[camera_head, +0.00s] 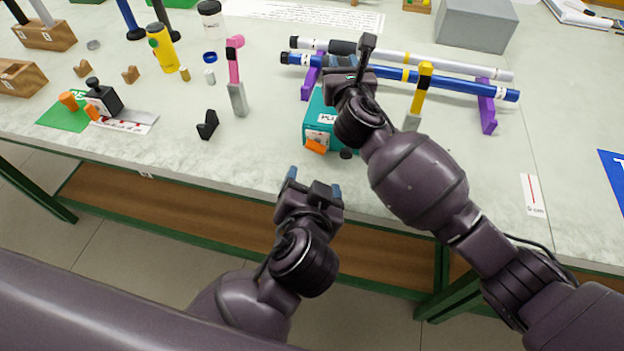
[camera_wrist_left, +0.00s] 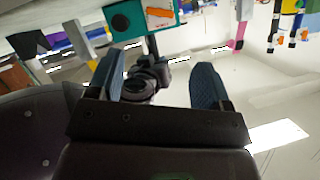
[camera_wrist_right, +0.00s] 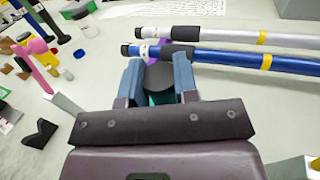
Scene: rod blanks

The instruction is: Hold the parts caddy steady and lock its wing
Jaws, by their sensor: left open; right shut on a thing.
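The parts caddy is a teal box (camera_head: 317,118) with a white label and an orange wing (camera_head: 316,146) low on its front, near the bench's front edge. My right gripper (camera_head: 343,74) is over the caddy, shut on a dark grey round piece (camera_wrist_right: 158,76) with teal below it; my arm hides much of the box. My left gripper (camera_head: 313,183) is open and empty, in front of the bench edge and apart from the caddy. The left wrist view is turned over; the caddy (camera_wrist_left: 122,22) and its orange wing (camera_wrist_left: 160,16) show beyond the open fingers (camera_wrist_left: 157,78).
Silver and blue rods (camera_head: 410,77) lie on purple supports (camera_head: 487,108) behind the caddy. A yellow-topped upright (camera_head: 422,84) stands right of it, a pink one (camera_head: 235,62) left. A black holder (camera_head: 208,125) is further left. The bench front between holder and caddy is clear.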

